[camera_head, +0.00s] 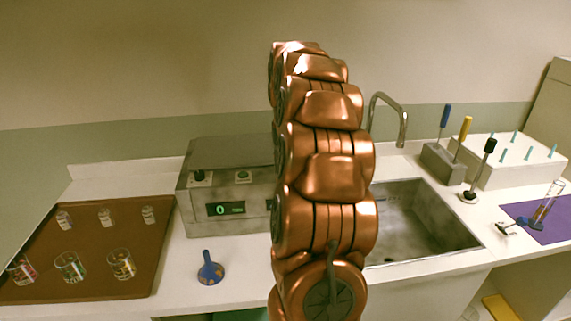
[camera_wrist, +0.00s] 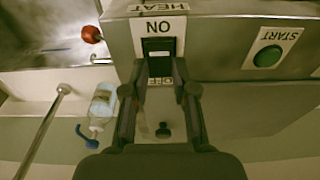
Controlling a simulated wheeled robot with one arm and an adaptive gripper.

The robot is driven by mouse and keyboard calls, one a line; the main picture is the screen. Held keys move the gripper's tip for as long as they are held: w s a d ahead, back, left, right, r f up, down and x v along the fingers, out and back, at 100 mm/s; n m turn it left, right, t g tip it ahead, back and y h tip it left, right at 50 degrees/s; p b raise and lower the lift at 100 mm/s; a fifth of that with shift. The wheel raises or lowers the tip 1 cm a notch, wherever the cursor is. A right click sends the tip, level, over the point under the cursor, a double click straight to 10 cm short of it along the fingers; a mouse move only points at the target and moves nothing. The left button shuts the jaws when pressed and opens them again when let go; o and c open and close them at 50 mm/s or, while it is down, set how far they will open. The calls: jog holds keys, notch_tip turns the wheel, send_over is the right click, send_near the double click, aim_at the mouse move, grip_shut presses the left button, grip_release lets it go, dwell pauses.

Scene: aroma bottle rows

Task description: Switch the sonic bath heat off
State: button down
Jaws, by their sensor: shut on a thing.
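The sonic bath (camera_head: 225,160) is a grey metal box on the counter in the head view, with a green-lit display reading 0. My arm hides its right part, the heat switch and my gripper there. In the wrist view, which shows the labels upside down, the black heat switch (camera_wrist: 160,46) sits in a pale plate marked ON, beside a HEAT label. My gripper (camera_wrist: 160,68) has its two dark fingertips at either side of the switch's near end, shut on it. Lettering between the fingers is partly hidden. The rocker's tilt is not clear.
A green START button (camera_wrist: 268,56) is beside the switch. A red knob (camera_wrist: 91,34) and a clear bottle (camera_wrist: 102,105) show nearby.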

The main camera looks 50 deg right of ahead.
jog(key=shift+w, duration=0.1)
dwell(0.4)
jog(key=c, duration=0.9)
grip_release()
jog(key=r, duration=0.8)
jog(key=s+r, duration=0.1)
jog(key=r, duration=0.3)
jog(key=shift+a, duration=0.35)
